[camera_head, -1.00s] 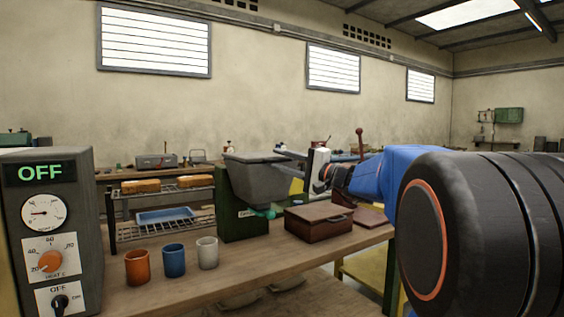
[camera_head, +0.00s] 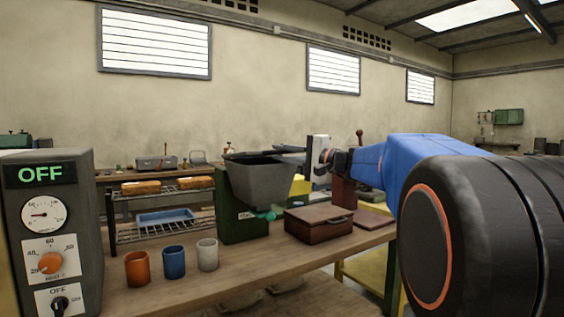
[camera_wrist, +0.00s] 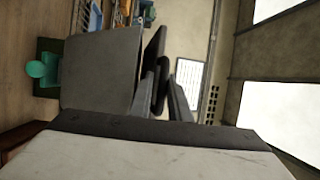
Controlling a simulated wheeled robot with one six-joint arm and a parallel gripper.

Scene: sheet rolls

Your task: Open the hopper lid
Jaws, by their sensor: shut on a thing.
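The grey tapered hopper (camera_head: 262,182) sits on a green machine body (camera_head: 240,222) at the middle of the bench. Its dark lid (camera_wrist: 154,50) shows nearly edge-on in the wrist view, apart from the hopper's grey wall (camera_wrist: 102,75). In the head view a dark gap shows along the hopper's top, so the lid is partly raised. My gripper (camera_head: 285,149) reaches in from the right at the height of the hopper's top. In the wrist view its fingers (camera_wrist: 164,95) are shut on a dark handle at the lid's edge. How far the lid is tilted is hard to tell.
A brown box (camera_head: 318,224) stands right of the machine. Orange, blue and white cups (camera_head: 174,262) stand in front. A control cabinet (camera_head: 50,230) reading OFF is at the left. A rack (camera_head: 160,210) with a blue tray stands behind.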

